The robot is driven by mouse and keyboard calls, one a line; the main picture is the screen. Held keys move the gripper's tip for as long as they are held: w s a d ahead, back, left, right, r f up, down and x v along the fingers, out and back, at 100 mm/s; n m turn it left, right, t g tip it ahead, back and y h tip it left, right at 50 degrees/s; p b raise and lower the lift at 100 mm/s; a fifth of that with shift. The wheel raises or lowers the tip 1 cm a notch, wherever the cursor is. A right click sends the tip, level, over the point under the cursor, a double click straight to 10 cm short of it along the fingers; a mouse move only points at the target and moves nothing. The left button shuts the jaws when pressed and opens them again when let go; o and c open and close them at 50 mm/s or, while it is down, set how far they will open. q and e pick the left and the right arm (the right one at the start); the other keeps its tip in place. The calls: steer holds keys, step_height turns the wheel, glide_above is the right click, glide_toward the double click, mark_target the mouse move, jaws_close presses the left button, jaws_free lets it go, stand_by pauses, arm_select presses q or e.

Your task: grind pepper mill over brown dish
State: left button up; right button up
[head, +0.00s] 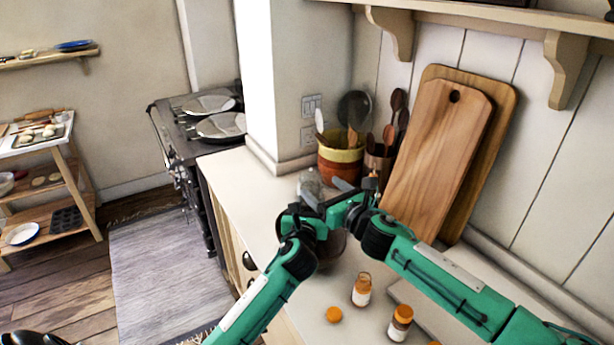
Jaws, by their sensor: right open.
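My right gripper (327,192) is open over the counter, its grey fingers pointing away towards the back left. My left arm comes up from the bottom and meets the right one in the picture; its gripper is crowded behind dark joints, so its jaws cannot be made out. A small brown upright thing with a thin top, perhaps the pepper mill (370,184), shows just beyond the right wrist. A dark brown rounded thing, perhaps the brown dish (330,249), shows partly between the arms, mostly hidden by them.
A clear glass jar (309,183) stands behind the grippers. A yellow and brown crock (340,160) of utensils and cutting boards (436,150) stand at the wall. Orange-capped jars (362,290) (400,322) and an orange lid (334,314) are in front. The stove (185,130) is beyond the counter.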

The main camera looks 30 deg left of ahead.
mark_target(307, 176)
steer(key=shift+x, duration=3.9)
steer(key=c, duration=1)
